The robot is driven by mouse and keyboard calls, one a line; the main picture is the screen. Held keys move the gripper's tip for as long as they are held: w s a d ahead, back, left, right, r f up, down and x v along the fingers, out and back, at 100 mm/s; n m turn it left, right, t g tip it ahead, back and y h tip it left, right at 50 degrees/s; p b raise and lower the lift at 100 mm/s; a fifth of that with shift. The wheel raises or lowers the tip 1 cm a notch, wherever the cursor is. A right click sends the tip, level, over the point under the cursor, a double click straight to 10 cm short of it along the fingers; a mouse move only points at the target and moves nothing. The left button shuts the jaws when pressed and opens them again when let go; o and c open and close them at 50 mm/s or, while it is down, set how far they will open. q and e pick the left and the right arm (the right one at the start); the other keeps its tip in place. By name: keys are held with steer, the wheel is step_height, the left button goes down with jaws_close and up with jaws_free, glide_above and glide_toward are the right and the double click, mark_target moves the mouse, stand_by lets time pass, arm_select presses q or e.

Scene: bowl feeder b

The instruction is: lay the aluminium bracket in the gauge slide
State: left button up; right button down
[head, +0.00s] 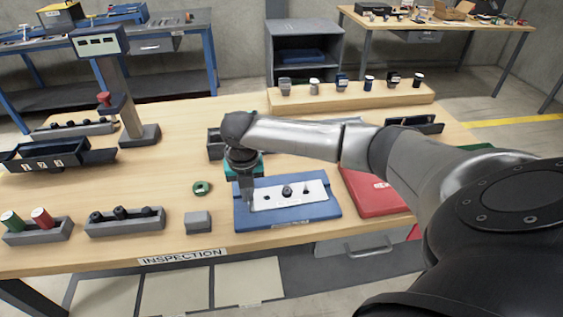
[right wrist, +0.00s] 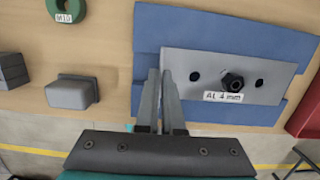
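The aluminium bracket, a pale flat plate labelled "AL 4 mm" (right wrist: 215,68), has dark holes and a black hex piece (right wrist: 232,82) at its middle. It lies on a blue base (head: 320,208) near the front of the bench; it also shows in the head view (head: 308,200). My right gripper (head: 248,205) is down at the plate's left end. In the right wrist view its fingers (right wrist: 161,80) are close together with a narrow gap; whether the plate's edge is between them is hidden. I cannot tell which part is the gauge slide. My left gripper is out of view.
A green ring (head: 202,188) and a grey block (head: 198,222) lie left of the blue base. A red case (head: 372,190) is close on its right, under my right arm. A tall stand with a display (head: 118,85) and numbered dark bins (head: 60,155) stand at the left.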

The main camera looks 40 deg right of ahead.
stand_by(0.8)
step_height(320, 180, up, 20)
steer(key=p, duration=0.3)
